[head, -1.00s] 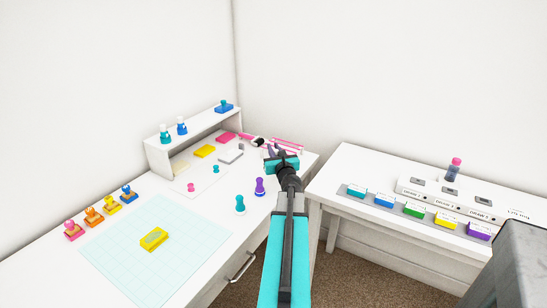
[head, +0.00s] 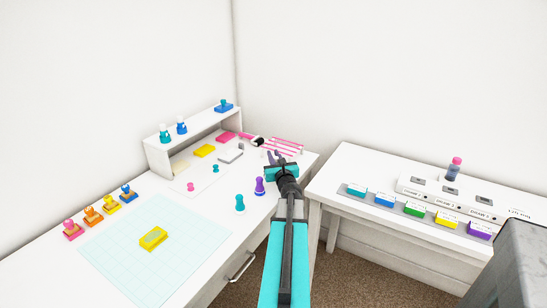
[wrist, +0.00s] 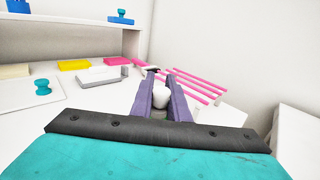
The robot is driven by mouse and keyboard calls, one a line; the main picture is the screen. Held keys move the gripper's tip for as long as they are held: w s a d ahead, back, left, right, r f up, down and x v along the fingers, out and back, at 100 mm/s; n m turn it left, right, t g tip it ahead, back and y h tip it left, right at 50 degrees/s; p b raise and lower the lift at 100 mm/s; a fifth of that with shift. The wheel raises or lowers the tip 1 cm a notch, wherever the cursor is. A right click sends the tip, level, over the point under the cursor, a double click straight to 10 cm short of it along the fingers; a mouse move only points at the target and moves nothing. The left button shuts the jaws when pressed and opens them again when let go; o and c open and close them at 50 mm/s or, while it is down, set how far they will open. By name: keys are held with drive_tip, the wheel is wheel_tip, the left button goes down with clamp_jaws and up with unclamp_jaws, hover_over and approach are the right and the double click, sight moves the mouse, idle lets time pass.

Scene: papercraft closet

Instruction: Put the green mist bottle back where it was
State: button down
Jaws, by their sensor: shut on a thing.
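My gripper (head: 272,157) is over the far right part of the desk (head: 210,220). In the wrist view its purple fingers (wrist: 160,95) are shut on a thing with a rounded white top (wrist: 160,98). The right part of that shelf holds a blue stamp (head: 224,106).
A teal stamp (head: 240,202) and a purple stamp (head: 259,186) stand left of my arm. Pink strips (head: 282,145) and a grey stapler-like block (head: 231,156) lie at the back. A side table (head: 335,185) is right, across a gap. The shelf has bare room between bottles and blue stamp.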

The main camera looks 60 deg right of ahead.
sight(277, 162)
drive_tip(key=c, duration=1.7)
unclamp_jaws()
drive_tip(key=shift+f, duration=0.1)
drive_tip(key=shift+b+v, duration=0.35)
drive_tip(key=shift+v, duration=4.05)
drive_tip(key=shift+s+a+r+p, duration=0.25)
drive_tip(key=shift+r+p, duration=0.1)
drive_tip(key=shift+p, duration=0.6)
drive_tip(key=s+a+p, duration=0.1)
drive_tip(key=p, duration=0.2)
drive_tip(key=shift+f+p, duration=0.1)
drive_tip(key=shift+p, duration=0.2)
drive_tip(key=shift+s+a+p, duration=0.2)
drive_tip(key=shift+a+p, duration=0.05)
drive_tip(key=shift+p, duration=0.6)
drive_tip(key=shift+s+a+p, duration=0.2)
drive_tip(key=shift+p, duration=0.35)
